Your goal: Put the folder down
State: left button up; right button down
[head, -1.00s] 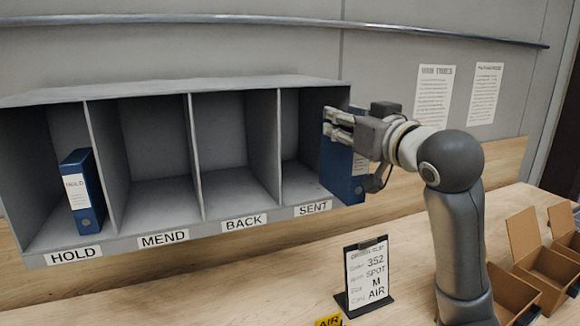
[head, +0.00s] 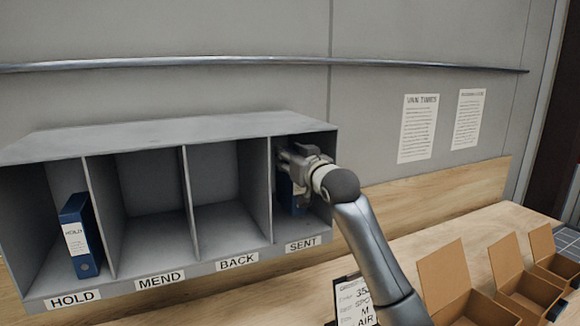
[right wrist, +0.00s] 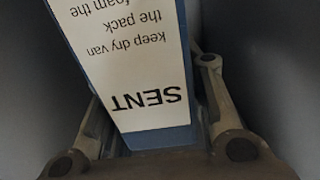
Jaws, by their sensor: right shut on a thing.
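A blue folder (head: 287,195) is inside the SENT compartment (head: 303,226) at the right end of the grey rack, partly hidden behind my right gripper. My right gripper (head: 288,160) is in the mouth of that compartment, shut on the folder. In the right wrist view the folder (right wrist: 130,70) sits between the two fingers, and its white label reads SENT, upside down. I cannot tell whether the folder's base touches the compartment floor. My left gripper is not in view.
Another blue folder (head: 80,235), labelled HOLD, stands in the HOLD compartment. The MEND (head: 150,265) and BACK (head: 225,225) compartments are empty. An order slip stand (head: 352,300) and open cardboard boxes (head: 448,280) are on the bench below and right.

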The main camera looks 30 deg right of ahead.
notch_tip(320, 180, down, 4)
jog(key=shift+d+f+p, duration=0.1)
jog(key=shift+f+p, duration=0.05)
jog(key=shift+p, duration=0.95)
jog(key=c, duration=1)
grip_release()
jog(key=shift+f, duration=0.15)
jog(key=shift+o, duration=0.2)
